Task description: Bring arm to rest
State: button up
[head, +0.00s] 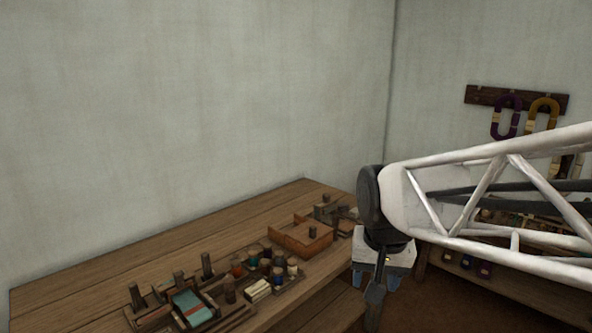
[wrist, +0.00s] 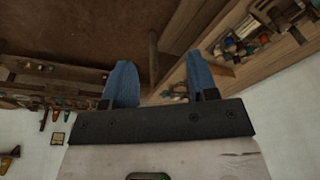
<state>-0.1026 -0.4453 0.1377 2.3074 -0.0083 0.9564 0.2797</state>
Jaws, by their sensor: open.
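My gripper (wrist: 162,88) shows in the wrist view with its two blue fingers apart and nothing between them. In the head view my gripper (head: 377,283) hangs at the end of my white lattice arm, at the right of the picture, just off the right end of the wooden bench (head: 110,262). The fingertips are partly hidden there behind a dark part of my arm. It appears to hang clear of the bench and touches nothing that I can make out.
The bench holds a wooden box (head: 301,236), several coloured spools (head: 265,262), upright dark pegs (head: 207,265) and a tray with a teal piece (head: 192,307). Purple and yellow hanks (head: 507,117) hang from a wall rack (head: 480,95). A lower shelf (head: 440,255) stands behind my arm.

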jog(key=s+d+f+n, duration=0.1)
jog(key=s+d+f, duration=0.1)
jog(key=s, duration=0.4)
jog(key=s+d+f, duration=0.1)
jog(key=s+d, duration=0.1)
jog(key=s, duration=0.4)
jog(key=shift+d+f+n, duration=0.3)
jog(key=shift+f+n, duration=0.05)
jog(key=shift+n, duration=0.05)
dwell(2.0)
